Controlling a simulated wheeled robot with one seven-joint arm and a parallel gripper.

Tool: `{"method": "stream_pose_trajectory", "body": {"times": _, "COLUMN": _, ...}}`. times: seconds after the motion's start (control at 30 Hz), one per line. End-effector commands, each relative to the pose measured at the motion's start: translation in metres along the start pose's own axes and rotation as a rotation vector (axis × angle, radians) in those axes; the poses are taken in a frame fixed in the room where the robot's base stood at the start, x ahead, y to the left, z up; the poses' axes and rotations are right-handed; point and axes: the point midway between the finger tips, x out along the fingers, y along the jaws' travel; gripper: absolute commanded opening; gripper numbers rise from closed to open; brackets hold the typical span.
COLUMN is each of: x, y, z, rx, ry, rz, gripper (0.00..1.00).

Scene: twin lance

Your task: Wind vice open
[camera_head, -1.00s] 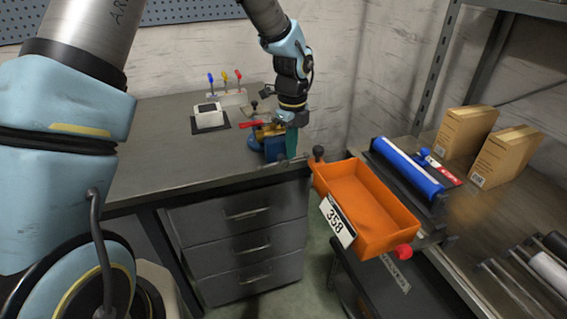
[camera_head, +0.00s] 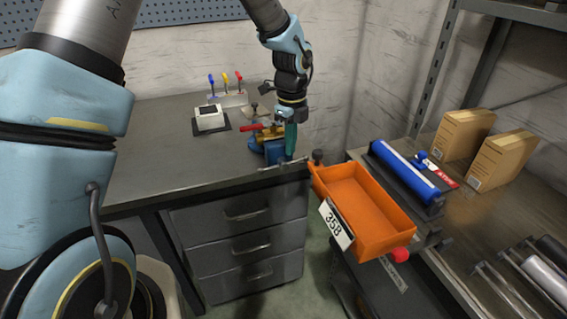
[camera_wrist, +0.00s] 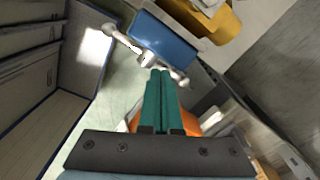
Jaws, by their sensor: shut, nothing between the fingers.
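The blue vice (camera_head: 276,152) stands at the right front corner of the grey workbench (camera_head: 170,170). A yellow-brown part (camera_head: 268,134) with a red lever (camera_head: 250,128) is at its top. Its metal handle bar (camera_head: 283,163) sticks out at the bench's front edge. My gripper (camera_head: 291,150) points down beside the vice on its right, with green fingers shut. In the wrist view, the shut fingertips (camera_wrist: 159,74) lie close to the handle bar (camera_wrist: 150,58), in front of the blue vice body (camera_wrist: 166,38). Whether they touch the bar I cannot tell.
A blue roller (camera_head: 408,168) and cardboard boxes (camera_head: 463,135) are on the right bench. A white device (camera_head: 209,117) and several screwdrivers (camera_head: 226,84) stand behind the vice. The bench's left part is clear.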

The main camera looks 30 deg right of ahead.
Motion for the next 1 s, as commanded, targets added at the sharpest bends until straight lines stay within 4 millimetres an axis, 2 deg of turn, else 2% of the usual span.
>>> {"method": "stream_pose_trajectory", "body": {"times": 0.1, "x": -0.014, "y": 0.000, "z": 0.000, "rx": 0.000, "ry": 0.000, "rz": -0.001, "gripper": 0.00}}
{"method": "stream_pose_trajectory", "body": {"times": 1.0, "x": -0.081, "y": 0.000, "z": 0.000, "rx": 0.000, "ry": 0.000, "rz": -0.001, "gripper": 0.00}}
